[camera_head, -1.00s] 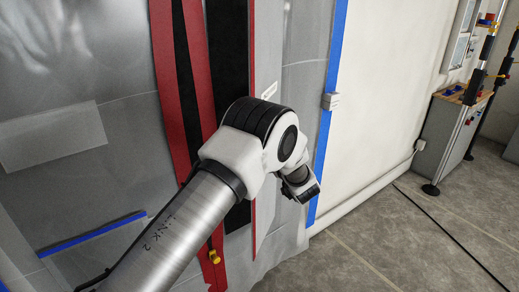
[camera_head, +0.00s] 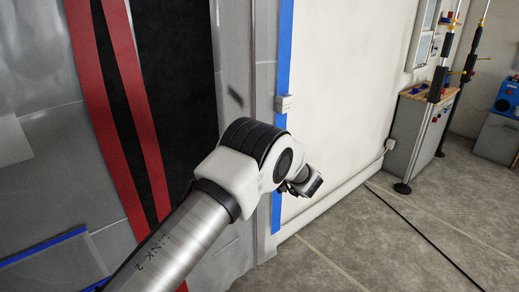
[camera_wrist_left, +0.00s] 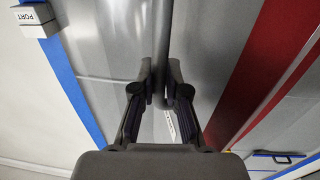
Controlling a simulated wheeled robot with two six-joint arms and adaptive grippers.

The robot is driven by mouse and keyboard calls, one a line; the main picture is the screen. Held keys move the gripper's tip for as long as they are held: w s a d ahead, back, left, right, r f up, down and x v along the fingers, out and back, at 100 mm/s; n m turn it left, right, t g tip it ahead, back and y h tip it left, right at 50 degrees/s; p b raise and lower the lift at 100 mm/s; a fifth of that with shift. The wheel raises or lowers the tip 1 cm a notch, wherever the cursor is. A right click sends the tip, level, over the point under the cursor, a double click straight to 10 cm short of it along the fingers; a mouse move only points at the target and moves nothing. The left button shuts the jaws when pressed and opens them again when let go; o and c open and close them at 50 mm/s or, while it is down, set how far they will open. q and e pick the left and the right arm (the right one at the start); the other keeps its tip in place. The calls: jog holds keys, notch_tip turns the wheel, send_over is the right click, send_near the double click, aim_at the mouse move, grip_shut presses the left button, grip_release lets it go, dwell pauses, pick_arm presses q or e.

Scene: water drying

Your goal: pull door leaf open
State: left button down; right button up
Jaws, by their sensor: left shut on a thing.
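My left gripper (camera_wrist_left: 158,95) is shut on an upright grey bar (camera_wrist_left: 160,30) in the left wrist view. The bar runs between the two fingers, in front of a grey sheet-like surface. In the head view my left arm crosses the middle and hides the gripper and the bar. A grey panel with slanted red strips (camera_head: 135,110) fills the left of the head view. Black areas (camera_head: 180,75) lie between and right of the strips. A red band (camera_wrist_left: 245,85) also shows right of the gripper in the wrist view. I cannot tell exactly where the door leaf ends.
A blue strip (camera_head: 283,60) edges the white wall, with a small box (camera_head: 284,103) on it, labelled "PORT" in the wrist view. A grey cabinet (camera_head: 415,135) stands at the right. Open floor (camera_head: 400,235) lies right of the arm, crossed by a dark cable.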

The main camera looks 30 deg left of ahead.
pick_arm(q)
jog(key=shift+w, duration=0.1)
dwell(0.3)
jog(key=c, duration=1.4)
grip_release()
jog(key=shift+c, duration=0.2)
jog(key=shift+d, duration=0.15)
jog(key=v, duration=1.1)
jog(key=shift+d, duration=0.35)
jog(key=shift+d+f, duration=0.1)
